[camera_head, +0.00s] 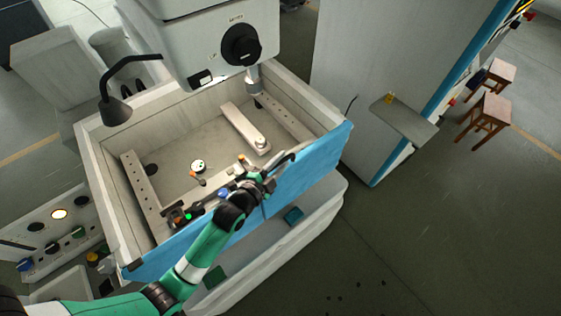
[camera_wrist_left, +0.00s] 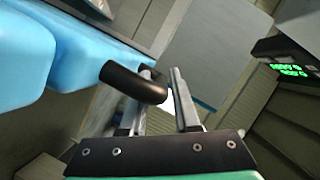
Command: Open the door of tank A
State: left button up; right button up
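The tank (camera_head: 98,180) is an open-topped pale box, and its blue door (camera_head: 310,178) stands upright along the front side, closed as far as I can see. My left gripper (camera_head: 284,168) is at the door's upper edge, right of its middle. In the left wrist view the blue door (camera_wrist_left: 85,47) fills the upper left, with a black curved handle (camera_wrist_left: 125,78) in front of it. The left gripper's fingers (camera_wrist_left: 166,85) are apart, with the handle's end at the gap between them. A light gap shows beside the right finger. My right gripper is not in view.
Inside the tank are a pale arm (camera_head: 243,127) and a small round dial (camera_head: 198,166). A machine head (camera_head: 215,45) hangs above, and a black lamp (camera_head: 115,108) stands on the left rim. A control panel (camera_head: 60,235) lies left.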

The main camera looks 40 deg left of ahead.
pick_arm(q)
grip_shut()
dwell(1.2)
